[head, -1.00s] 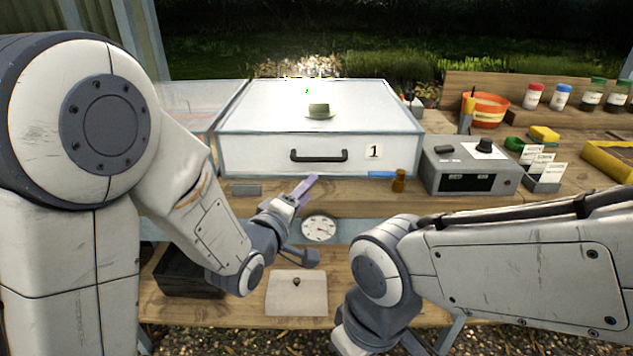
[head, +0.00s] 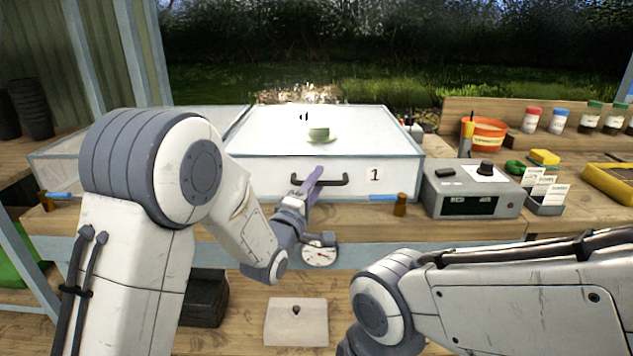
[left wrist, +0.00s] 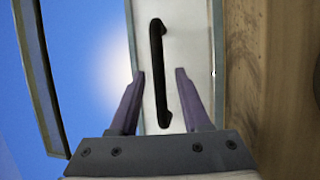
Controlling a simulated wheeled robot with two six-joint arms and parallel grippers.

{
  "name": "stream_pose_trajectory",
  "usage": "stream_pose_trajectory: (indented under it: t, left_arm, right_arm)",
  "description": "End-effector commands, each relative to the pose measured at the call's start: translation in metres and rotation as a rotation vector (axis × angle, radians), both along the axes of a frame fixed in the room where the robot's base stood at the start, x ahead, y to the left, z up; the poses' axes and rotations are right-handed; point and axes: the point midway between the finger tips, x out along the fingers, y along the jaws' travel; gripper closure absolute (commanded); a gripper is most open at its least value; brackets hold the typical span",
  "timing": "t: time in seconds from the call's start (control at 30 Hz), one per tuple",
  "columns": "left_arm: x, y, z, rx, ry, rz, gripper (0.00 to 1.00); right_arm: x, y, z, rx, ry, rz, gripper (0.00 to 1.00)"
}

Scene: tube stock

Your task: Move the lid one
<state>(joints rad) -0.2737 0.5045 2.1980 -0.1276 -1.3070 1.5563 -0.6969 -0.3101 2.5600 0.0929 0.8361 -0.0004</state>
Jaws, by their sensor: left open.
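The large white lidded box (head: 270,177), marked with a 1 label (head: 374,174), stands on the bench; its pale top (head: 270,130) is closed. A green cup (head: 318,134) on a green saucer (head: 331,139) rests on top. A black bar handle (head: 335,182) is on the box front. My left gripper (head: 318,170) is open at the handle's left part. In the left wrist view the handle (left wrist: 156,60) runs between my open purple fingers (left wrist: 161,72); I cannot tell whether they touch it. My right gripper is out of view; only its arm shows.
A round dial (head: 319,256) hangs on the bench's front edge. A second clear-sided box (head: 75,160) is at left. A pale plate (head: 296,322) lies on the lower shelf.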

Motion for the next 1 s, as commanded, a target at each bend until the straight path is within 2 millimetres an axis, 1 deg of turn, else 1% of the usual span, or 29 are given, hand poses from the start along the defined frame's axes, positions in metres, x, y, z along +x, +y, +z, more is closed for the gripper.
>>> stream_pose_trajectory:
  t: [0.1, 0.3, 0.33, 0.37, 0.4, 0.43, 0.47, 1.0]
  left_arm:
    - [0.0036, -0.0018, 0.0007, 0.000, 0.000, 0.000, 0.53]
    - [0.0037, -0.0019, 0.0007, 0.000, 0.000, 0.000, 0.53]
    - [0.0037, -0.0018, 0.0007, 0.000, 0.000, 0.000, 0.57]
    - [0.0036, -0.0018, 0.0007, 0.000, 0.000, 0.000, 0.68]
    - [0.0036, -0.0018, 0.0007, 0.000, 0.000, 0.000, 0.83]
    - [0.0036, -0.0018, 0.0007, 0.000, 0.000, 0.000, 0.95]
    - [0.0036, -0.0017, 0.0007, 0.000, 0.000, 0.000, 1.00]
    - [0.0034, -0.0013, 0.0005, 0.000, 0.001, 0.000, 1.00]
  right_arm:
    - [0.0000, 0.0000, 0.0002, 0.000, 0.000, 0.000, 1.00]
    - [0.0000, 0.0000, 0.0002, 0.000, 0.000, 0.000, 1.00]
    - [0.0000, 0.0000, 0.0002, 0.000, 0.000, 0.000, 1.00]
    - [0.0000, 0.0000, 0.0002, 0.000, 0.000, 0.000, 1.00]
    - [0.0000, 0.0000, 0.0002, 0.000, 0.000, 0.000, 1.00]
    - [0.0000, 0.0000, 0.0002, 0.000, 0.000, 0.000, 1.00]
    - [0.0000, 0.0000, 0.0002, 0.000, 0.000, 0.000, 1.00]
    - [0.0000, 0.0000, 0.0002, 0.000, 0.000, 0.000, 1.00]
